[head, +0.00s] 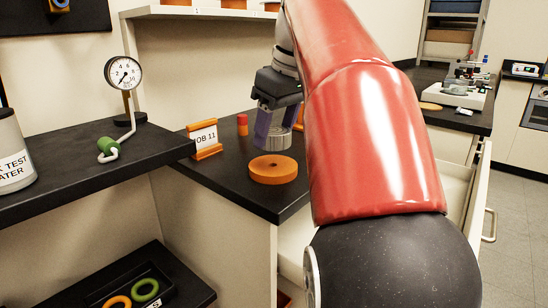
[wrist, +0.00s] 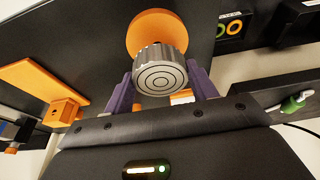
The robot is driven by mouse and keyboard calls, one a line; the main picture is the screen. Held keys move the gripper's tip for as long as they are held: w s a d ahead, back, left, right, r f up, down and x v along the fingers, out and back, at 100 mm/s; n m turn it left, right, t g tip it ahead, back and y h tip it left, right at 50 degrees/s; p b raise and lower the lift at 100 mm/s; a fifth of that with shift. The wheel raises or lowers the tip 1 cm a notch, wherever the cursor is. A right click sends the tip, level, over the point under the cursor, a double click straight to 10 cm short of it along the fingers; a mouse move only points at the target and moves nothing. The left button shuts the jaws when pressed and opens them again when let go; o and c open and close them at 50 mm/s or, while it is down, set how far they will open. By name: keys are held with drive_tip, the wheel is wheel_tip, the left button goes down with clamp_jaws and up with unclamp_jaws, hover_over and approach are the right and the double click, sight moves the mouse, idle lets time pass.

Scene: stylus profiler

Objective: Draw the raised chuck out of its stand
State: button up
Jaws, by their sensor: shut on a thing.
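The chuck (head: 277,139) is a short silver cylinder with a ribbed side. Its face with concentric rings shows in the wrist view (wrist: 160,78). My gripper (head: 278,122) is shut on it, a purple finger on either side, also seen in the wrist view (wrist: 162,88). The stand (head: 273,172) is a round orange block with a small hole in its top, on the black bench. The chuck hangs above the stand, with a narrow gap showing in the head view. In the wrist view the stand (wrist: 150,27) is partly hidden behind the chuck.
A dial gauge (head: 123,73) stands on the left counter. An open drawer (head: 458,190) is at right. My arm hides the bench's right part.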

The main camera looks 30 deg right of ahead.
sight(276, 131)
drive_tip(key=shift+r, duration=2.5)
drive_tip(key=shift+s, duration=0.1)
